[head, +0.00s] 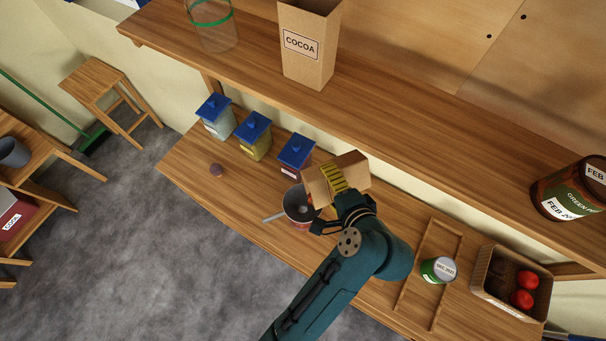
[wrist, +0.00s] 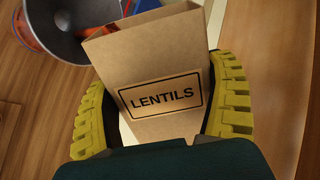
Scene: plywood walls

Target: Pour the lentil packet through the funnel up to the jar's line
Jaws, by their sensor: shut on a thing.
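My gripper (head: 333,180) is shut on the brown paper lentil packet (head: 348,172), its yellow fingers on both sides. In the wrist view the packet (wrist: 160,70) reads LENTILS; its open top points up and left, with a little red showing at the mouth. In the head view the packet lies tilted, close to the right of the grey funnel (head: 298,203). The funnel also shows at upper left in the wrist view (wrist: 75,30). Something orange-red shows under the funnel (head: 301,226); the jar there is mostly hidden and I cannot see its line.
Blue-lidded canisters (head: 254,136) stand along the back of the bench. A shelf (head: 400,115) above holds a COCOA bag (head: 308,45), a green-banded glass jar (head: 212,24) and a large labelled jar (head: 570,190). A can (head: 438,270) and tomato crate (head: 510,283) stand right.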

